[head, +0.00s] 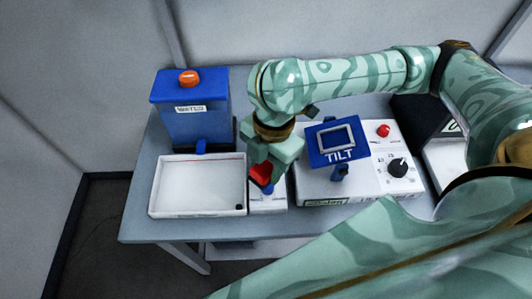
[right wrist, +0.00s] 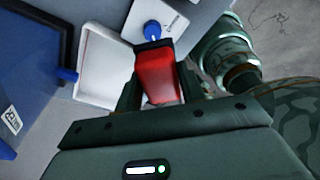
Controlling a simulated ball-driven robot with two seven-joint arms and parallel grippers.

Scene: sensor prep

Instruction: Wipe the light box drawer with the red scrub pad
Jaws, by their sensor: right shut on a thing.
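My right gripper (head: 262,174) is shut on the red scrub pad (head: 260,172), above the table between the white tray and the TILT unit. In the right wrist view the gripper (right wrist: 157,82) has the red pad (right wrist: 157,77) between its fingers. My left gripper is not in view.
A shallow white tray (head: 196,211) with a small dark spot lies left of the gripper, before a blue labelled tank (head: 196,125) with an orange knob. Right stands a white unit with a blue TILT panel (head: 339,157), a red button (head: 383,130) and a black dial (head: 397,168).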

